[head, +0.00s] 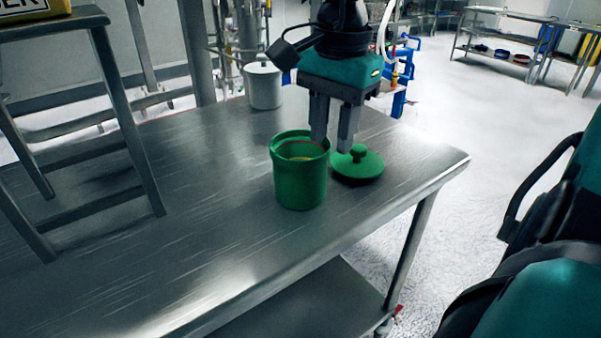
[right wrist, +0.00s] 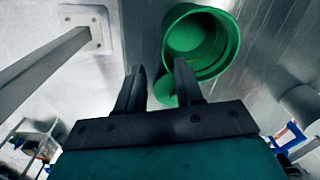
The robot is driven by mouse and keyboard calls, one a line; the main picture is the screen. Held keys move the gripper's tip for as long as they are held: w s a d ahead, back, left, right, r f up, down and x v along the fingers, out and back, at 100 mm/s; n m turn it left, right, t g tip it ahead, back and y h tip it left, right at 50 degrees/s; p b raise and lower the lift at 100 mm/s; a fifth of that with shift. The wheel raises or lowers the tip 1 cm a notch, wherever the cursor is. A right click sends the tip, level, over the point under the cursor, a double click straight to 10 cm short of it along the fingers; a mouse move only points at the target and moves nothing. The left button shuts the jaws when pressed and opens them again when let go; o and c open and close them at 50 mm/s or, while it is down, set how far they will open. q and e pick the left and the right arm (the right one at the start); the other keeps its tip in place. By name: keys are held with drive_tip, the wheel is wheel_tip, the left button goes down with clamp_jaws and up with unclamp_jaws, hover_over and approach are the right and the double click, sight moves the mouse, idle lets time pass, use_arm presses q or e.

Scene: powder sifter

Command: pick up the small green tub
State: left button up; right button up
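The small green tub (head: 300,188) stands upright and open on the metal table, with a little yellowish content visible inside. Its green lid (head: 357,168) with a round knob lies on the table just right of it. My right gripper (head: 333,148) points down above the gap between tub and lid, its fingers apart and nothing between them. One finger overlaps the tub's right rim in the head view; I cannot tell if it touches. The right wrist view shows the tub (right wrist: 212,58) beyond the fingertips, with the lid (right wrist: 163,88) partly hidden by a finger. My left gripper is not in view.
A white lidded container (head: 263,88) stands at the table's back. A metal rack (head: 128,110) stands on the table's left side. The table (head: 190,235) is clear in front and left of the tub; its right edge is close to the lid.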

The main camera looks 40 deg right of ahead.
hover_over(320, 200)
drive_tip(key=f, duration=0.4)
drive_tip(key=shift+s+d+f+b, duration=0.3)
drive_tip(key=shift+s+d+b, duration=0.05)
drive_tip(key=shift+b, duration=0.05)
drive_tip(key=f, duration=0.3)
drive_tip(key=f+b, duration=0.1)
drive_tip(key=shift+w+a+f, duration=0.15)
drive_tip(key=shift+w, duration=0.25)
drive_tip(key=shift+f, duration=0.4)
clamp_jaws()
